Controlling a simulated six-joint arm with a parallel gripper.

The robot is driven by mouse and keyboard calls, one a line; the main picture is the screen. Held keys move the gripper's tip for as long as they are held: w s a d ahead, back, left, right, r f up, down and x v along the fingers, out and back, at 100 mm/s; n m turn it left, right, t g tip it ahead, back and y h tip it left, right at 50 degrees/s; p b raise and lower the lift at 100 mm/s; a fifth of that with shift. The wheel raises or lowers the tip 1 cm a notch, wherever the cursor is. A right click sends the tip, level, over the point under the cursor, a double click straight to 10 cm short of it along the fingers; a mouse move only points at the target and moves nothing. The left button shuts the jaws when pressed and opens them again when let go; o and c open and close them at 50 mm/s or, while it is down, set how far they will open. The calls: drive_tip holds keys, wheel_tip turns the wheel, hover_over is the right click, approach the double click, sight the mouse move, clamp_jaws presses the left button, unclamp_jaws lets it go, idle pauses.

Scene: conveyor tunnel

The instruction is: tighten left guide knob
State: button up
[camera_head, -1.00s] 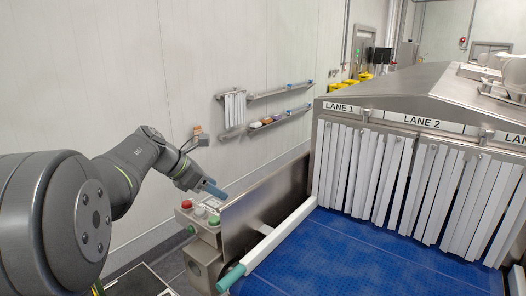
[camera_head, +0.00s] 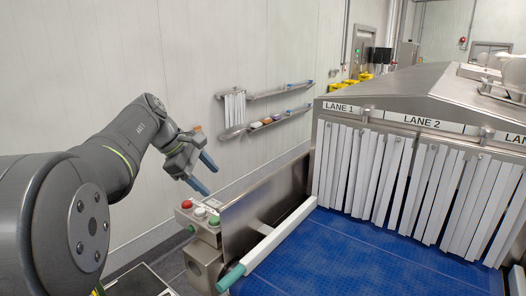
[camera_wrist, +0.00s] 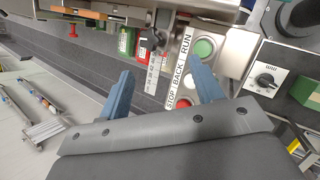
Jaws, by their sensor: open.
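My gripper (camera_head: 210,180) is open and empty, its two blue fingers pointing down and right above the button box left of the conveyor. In the wrist view the spread fingers (camera_wrist: 160,64) frame the RUN/BACK/STOP label. The left guide appears to be the white rail (camera_head: 282,228) with a teal end (camera_head: 231,277) along the belt's left edge. My gripper is apart from it, to the upper left.
The button box (camera_head: 207,229) has red, white and green buttons; its green button (camera_wrist: 204,47) shows in the wrist view. A black dial (camera_wrist: 265,80) sits on a white panel. A steel side plate (camera_head: 262,200) stands between box and blue belt (camera_head: 350,262). Strip curtains (camera_head: 365,175) hang behind.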

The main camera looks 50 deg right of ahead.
drive_tip(key=s+d+r+n+t+y, duration=0.3)
drive_tip(key=s+d+n, duration=0.2)
drive_tip(key=n, duration=1)
drive_tip(key=s+d+r+n+t+y, duration=0.3)
drive_tip(key=s+d+n+t, duration=0.1)
drive_tip(key=n, duration=1.2)
drive_tip(key=shift+s+d+t, duration=0.3)
drive_tip(key=shift+s+d, duration=0.2)
drive_tip(key=shift+s, duration=0.15)
drive_tip(key=shift+n, duration=0.3)
